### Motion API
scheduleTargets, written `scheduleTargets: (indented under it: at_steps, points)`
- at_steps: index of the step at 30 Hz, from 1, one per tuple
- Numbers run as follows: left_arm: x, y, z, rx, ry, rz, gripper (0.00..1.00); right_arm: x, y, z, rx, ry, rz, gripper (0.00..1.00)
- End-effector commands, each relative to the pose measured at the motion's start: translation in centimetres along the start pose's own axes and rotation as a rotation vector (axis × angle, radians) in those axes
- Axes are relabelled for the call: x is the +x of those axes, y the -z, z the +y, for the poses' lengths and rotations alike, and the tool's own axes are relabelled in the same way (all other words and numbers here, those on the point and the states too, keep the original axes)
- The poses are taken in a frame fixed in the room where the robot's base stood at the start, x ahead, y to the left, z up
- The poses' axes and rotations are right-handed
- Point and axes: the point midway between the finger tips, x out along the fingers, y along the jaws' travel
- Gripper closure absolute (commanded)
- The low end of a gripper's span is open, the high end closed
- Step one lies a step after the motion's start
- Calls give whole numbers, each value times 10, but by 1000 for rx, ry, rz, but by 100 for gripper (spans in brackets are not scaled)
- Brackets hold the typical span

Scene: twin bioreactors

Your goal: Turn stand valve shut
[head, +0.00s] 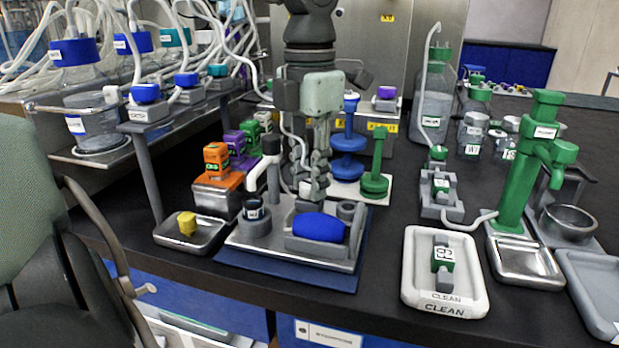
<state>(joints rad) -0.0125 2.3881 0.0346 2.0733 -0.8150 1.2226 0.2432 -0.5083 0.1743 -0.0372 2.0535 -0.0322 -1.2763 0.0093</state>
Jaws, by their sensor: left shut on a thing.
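My left gripper (315,182) comes down from the top centre over a grey metal tray (238,240) and is shut. A small white part (305,189) shows at its fingertips and looks like the stand valve. The fingers hide most of it, so I cannot tell which way its handle points. A white curved spout with a black top (270,148) stands just left of the gripper on the tray. A thin white tube runs down beside the fingers. My right gripper is not in view.
A blue oval object (318,227) lies in a grey holder near the gripper. Orange, purple and green blocks (216,158) stand left, behind a small tray with a yellow piece (187,223). A green stand (530,150) and white CLEAN tray (468,308) are on the right.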

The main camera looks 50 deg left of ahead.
Motion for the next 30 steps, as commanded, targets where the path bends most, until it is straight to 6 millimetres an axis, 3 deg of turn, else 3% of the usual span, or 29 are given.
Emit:
scheduleTargets:
  at_steps: [14,30]
  points:
    - [-1,-1,0,455,2,-3,100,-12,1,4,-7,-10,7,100]
    - [-1,-1,0,944,-1,-2,100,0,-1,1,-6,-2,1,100]
